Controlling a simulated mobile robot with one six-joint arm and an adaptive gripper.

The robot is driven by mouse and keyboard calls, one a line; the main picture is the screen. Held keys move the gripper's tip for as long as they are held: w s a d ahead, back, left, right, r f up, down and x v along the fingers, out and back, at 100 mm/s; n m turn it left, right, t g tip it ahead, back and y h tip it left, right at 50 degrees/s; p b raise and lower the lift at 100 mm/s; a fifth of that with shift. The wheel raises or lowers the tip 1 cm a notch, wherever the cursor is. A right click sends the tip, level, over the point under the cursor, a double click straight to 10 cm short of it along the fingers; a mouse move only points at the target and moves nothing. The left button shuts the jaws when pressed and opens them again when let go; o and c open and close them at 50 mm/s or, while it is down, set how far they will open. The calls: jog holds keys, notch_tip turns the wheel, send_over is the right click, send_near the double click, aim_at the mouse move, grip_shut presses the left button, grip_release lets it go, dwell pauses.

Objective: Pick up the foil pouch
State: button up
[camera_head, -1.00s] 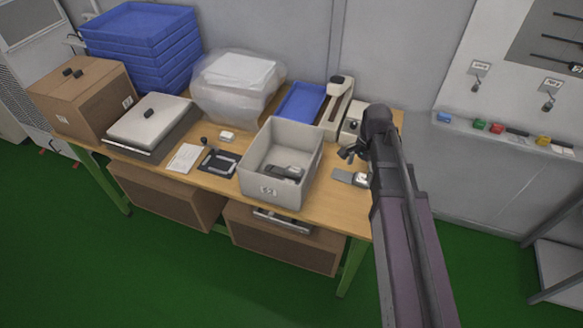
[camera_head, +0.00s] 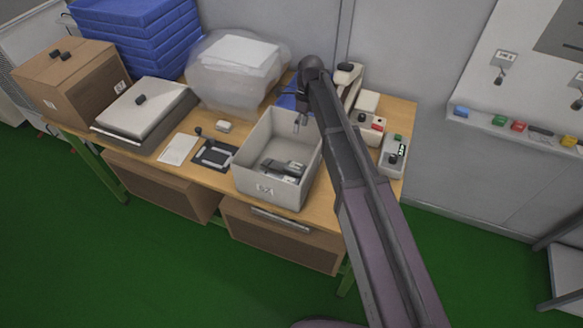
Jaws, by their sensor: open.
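I cannot make out the foil pouch for certain. Grey and dark items (camera_head: 284,168) lie in the open grey bin (camera_head: 250,153) on the workbench; they are too small to name surely. My gripper (camera_head: 300,124) is at the bin's far right inner corner, above those items and apart from them. It is small in this view and partly hidden by my arm; nothing shows held in it. My arm covers the bench just right of the bin.
The wooden bench (camera_head: 228,203) also carries a translucent bag (camera_head: 235,85), a flat scale-like box (camera_head: 145,113), a carton (camera_head: 70,85) and stacked blue trays (camera_head: 140,45). Small devices (camera_head: 393,153) stand at the right. The bin's walls rise around the gripper.

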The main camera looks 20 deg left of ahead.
jog(key=shift+w, duration=0.1)
jog(key=shift+a, duration=0.1)
jog(key=b, duration=0.8)
send_near(293, 164)
jog(key=x, duration=0.5)
jog(key=shift+a, duration=0.1)
jog(key=shift+f, duration=0.1)
jog(key=shift+b+x, duration=2.25)
jog(key=shift+x, duration=0.3)
jog(key=c, duration=1)
